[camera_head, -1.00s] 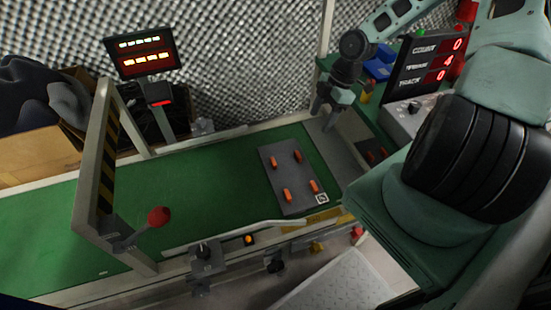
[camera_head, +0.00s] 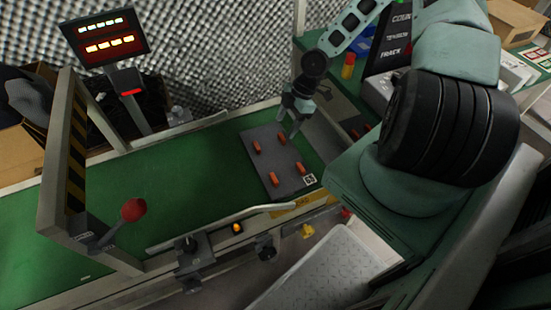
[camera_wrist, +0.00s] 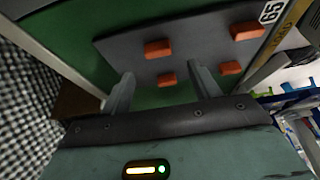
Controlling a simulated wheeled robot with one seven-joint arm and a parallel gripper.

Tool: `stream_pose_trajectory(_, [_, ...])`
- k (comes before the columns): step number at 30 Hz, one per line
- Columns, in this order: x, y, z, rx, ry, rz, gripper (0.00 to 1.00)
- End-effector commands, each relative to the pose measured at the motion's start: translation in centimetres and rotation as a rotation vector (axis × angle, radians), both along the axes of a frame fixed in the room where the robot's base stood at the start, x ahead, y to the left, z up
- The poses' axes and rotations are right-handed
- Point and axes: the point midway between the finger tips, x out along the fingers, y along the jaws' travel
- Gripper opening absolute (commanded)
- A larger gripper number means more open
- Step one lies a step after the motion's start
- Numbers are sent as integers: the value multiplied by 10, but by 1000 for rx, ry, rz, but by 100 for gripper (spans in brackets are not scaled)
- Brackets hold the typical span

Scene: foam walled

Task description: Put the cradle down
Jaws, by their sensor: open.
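The cradle (camera_head: 277,163) is a flat grey plate with several orange pegs and a white printed tag at one corner. It lies flat on the green belt (camera_head: 150,170). In the wrist view the cradle (camera_wrist: 190,48) is in front of my fingers, with its pegs facing me. My gripper (camera_head: 291,128) is at the plate's far right edge in the head view. In the wrist view my gripper (camera_wrist: 163,72) has its two fingers spread, with nothing held between them. Whether a fingertip touches the plate I cannot tell.
A striped gate frame (camera_head: 70,150) with a red-knobbed lever (camera_head: 134,210) spans the belt at left. A lit display (camera_head: 105,40) stands behind the belt. A rail (camera_head: 230,217) and clamps line the near edge. Bare belt lies left of the cradle.

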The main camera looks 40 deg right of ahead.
Motion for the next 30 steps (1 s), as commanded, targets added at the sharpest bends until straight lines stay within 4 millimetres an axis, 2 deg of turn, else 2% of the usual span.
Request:
stream_pose_trajectory(10, [5, 14, -45, 0, 1, 4, 62])
stream_pose_trajectory(20, [5, 16, -49, 0, 1, 1, 62])
stream_pose_trajectory(26, [5, 16, -49, 0, 1, 1, 6])
stream_pose_trajectory(30, [5, 16, -48, 0, 1, 1, 0])
